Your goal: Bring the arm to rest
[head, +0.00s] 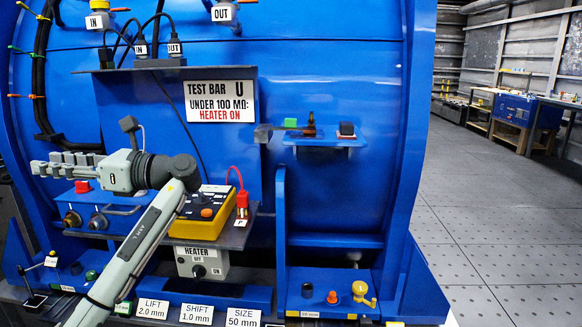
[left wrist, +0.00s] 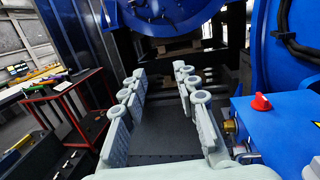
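My left arm rises from the lower left of the head view, in front of the blue motor housing (head: 330,60). My left gripper (head: 45,165) points left there, in front of the housing's left part. In the left wrist view the gripper (left wrist: 160,85) has its two fingers well apart with nothing between them, so it is open and empty. Dark floor shows beyond the fingers. My right gripper is in neither view.
Near my forearm are a yellow tester (head: 208,213), a heater switch box (head: 200,263) and a blue box with a red knob (head: 82,187). The left wrist view shows a red-framed cart (left wrist: 75,90) at left. Open floor (head: 490,230) lies at right.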

